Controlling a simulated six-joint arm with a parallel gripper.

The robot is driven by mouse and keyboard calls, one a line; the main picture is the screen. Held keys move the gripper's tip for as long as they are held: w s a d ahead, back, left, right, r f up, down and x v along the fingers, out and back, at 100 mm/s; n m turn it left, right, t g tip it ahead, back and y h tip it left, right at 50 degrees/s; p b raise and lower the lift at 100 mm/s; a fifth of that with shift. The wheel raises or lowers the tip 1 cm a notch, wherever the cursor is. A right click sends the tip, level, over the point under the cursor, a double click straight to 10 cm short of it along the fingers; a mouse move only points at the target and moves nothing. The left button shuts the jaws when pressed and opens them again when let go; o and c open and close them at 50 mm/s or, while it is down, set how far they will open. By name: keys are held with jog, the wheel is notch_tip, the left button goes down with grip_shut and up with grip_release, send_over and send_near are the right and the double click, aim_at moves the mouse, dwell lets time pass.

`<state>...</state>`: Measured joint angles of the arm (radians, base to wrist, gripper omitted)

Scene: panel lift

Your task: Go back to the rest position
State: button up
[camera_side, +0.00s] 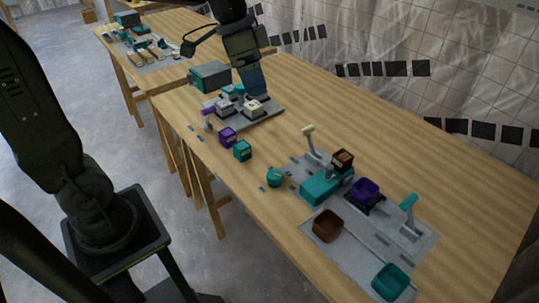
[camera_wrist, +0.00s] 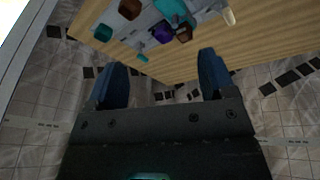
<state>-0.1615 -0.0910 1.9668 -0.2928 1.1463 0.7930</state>
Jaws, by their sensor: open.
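My gripper (camera_side: 255,90) hangs at the upper middle of the side view, in line with a grey panel (camera_side: 268,112) bearing small white and teal parts. How high it is above that panel is hard to tell. In the wrist view my gripper (camera_wrist: 160,72) shows two blue fingers spread wide apart, with nothing between them. The fingers point toward the wooden table (camera_wrist: 255,45) and the tiled wall behind it.
The long table (camera_side: 460,180) holds a purple cube (camera_side: 228,136), a teal cube (camera_side: 242,151) and a teal ball (camera_side: 274,177). The table's right back part is bare.

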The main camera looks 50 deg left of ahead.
jog(key=s+f+n+t+y, duration=0.1)
jog(key=s+n, duration=0.2)
jog(key=s, duration=0.4)
jog(key=s+d+f+n+t+y, duration=0.1)
jog(key=s+f+n+t, duration=0.1)
jog(key=s, duration=0.5)
jog(key=shift+s+d+n+t+y, duration=0.15)
jog(key=shift+s+n+t+y, duration=0.15)
jog(key=shift+s+n+y, duration=0.15)
jog(key=shift+w, duration=0.15)
dwell(0.6)
